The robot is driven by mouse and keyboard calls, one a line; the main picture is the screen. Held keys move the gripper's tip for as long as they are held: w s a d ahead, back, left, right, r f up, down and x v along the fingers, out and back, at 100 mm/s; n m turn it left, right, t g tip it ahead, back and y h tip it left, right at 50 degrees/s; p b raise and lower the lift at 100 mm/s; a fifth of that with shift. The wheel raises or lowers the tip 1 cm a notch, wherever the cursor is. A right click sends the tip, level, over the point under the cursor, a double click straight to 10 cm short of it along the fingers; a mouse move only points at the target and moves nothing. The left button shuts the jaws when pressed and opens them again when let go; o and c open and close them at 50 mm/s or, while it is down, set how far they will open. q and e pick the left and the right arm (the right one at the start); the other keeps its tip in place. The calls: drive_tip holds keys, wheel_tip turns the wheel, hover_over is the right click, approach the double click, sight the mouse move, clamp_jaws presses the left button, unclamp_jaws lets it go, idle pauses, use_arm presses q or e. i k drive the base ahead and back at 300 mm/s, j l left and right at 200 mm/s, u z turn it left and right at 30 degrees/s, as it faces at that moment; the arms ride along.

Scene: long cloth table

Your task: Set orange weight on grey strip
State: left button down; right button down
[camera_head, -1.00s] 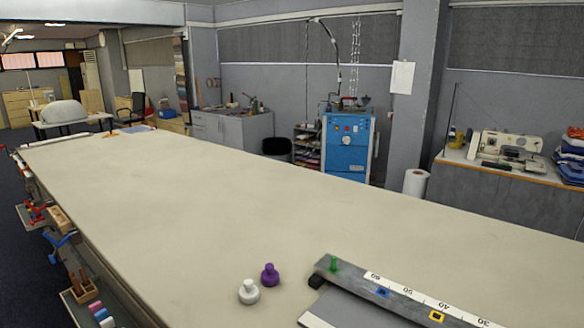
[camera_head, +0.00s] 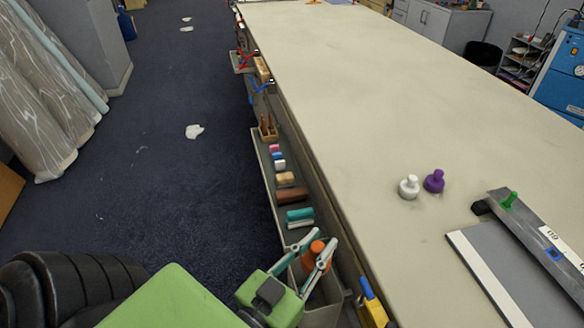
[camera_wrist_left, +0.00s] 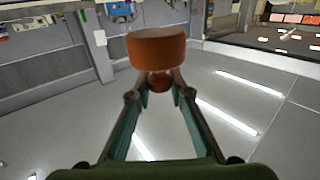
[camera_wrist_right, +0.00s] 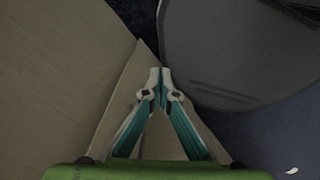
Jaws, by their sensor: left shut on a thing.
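The orange weight (camera_head: 316,250) is held at the tray along the table's near-left side. My left gripper (camera_head: 308,250) is shut on it. In the left wrist view the weight's wide round body (camera_wrist_left: 157,48) sits beyond the fingertips, and its small knob (camera_wrist_left: 158,82) is between them. A flat grey strip (camera_head: 525,275) with a white edge lies on the table at right, beside a darker grey bar (camera_head: 530,225) bearing a white ruler. The right gripper (camera_wrist_right: 160,78) shows only in the right wrist view, its fingertips together and empty.
A white weight (camera_head: 409,187) and a purple weight (camera_head: 434,181) stand on the table left of the bar. The side tray (camera_head: 262,165) holds several small items. The far tabletop is clear.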

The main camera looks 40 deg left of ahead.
sight(479, 258)
drive_tip(key=i+j, duration=0.1)
drive_tip(key=j, duration=0.35)
drive_tip(key=i+j, duration=0.15)
drive_tip(key=j, duration=0.25)
drive_tip(key=i+j, duration=0.1)
drive_tip(key=j, duration=0.35)
drive_tip(key=i+j, duration=0.15)
drive_tip(key=j, duration=0.25)
drive_tip(key=i+j, duration=0.1)
drive_tip(key=j, duration=0.35)
drive_tip(key=i+j, duration=0.1)
drive_tip(key=j, duration=0.3)
drive_tip(key=i+j, duration=0.15)
drive_tip(key=j, duration=0.3)
drive_tip(key=i+j, duration=0.1)
drive_tip(key=j, duration=0.3)
drive_tip(key=z, duration=0.05)
